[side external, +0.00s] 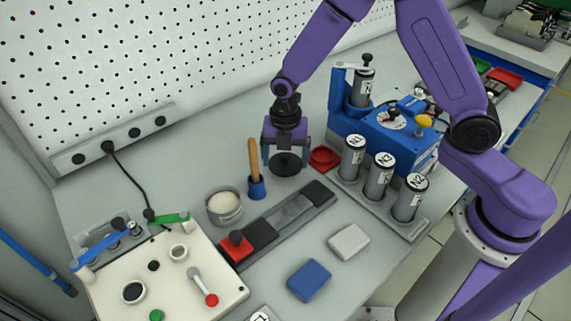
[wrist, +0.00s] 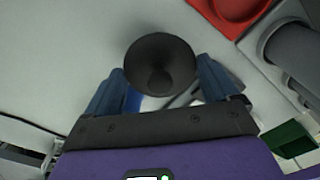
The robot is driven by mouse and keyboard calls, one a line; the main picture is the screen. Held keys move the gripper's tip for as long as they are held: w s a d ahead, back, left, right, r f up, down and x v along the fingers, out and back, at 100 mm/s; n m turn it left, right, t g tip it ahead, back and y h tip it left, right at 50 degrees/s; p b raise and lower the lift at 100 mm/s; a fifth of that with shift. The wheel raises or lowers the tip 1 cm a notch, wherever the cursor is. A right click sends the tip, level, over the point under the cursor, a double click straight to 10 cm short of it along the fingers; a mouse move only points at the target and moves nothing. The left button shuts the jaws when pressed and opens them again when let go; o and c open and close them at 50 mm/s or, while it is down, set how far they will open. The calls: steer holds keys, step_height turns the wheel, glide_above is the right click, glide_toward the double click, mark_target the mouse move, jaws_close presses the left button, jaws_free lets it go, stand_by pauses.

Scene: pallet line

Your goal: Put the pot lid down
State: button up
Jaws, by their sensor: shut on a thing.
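My gripper (side external: 286,152) is shut on the pot lid (side external: 285,164), a dark round disc with a small knob. The lid is behind the grey and black strip, to the right of the wooden-handled tool. I cannot tell whether it touches the bench. In the wrist view the lid (wrist: 160,58) shows between the two blue fingers, and its knob faces the camera. A round metal pot (side external: 224,212) with pale contents stands open to the left of my gripper, beyond the tool.
A blue holder (side external: 257,190) with a wooden-handled tool stands close to my gripper's left. A red dish (side external: 324,158) and several labelled cylinders (side external: 379,178) are to its right. A blue block (side external: 309,280) and a whitish block (side external: 349,241) lie in front. Bare bench surrounds the blocks.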

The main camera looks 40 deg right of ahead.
mark_target(285, 155)
steer(key=shift+f, duration=1.4)
steer(key=o, duration=0.8)
steer(key=shift+f, duration=0.1)
step_height(285, 155, up, 12)
steer(key=shift+r, duration=0.15)
steer(key=s+d+r+m, duration=0.1)
steer(key=s+d+m, duration=0.2)
steer(key=s, duration=0.6)
steer(key=s+d+r+m, duration=0.2)
steer(key=s+m, duration=0.4)
steer(key=s, duration=0.3)
steer(key=s+d+r+m, duration=0.2)
steer(key=s+d+m, duration=0.2)
steer(key=s, duration=0.5)
steer(key=shift+s+d+r+m, duration=0.1)
steer(key=shift+s+r+m, duration=0.15)
steer(key=shift+m, duration=0.45)
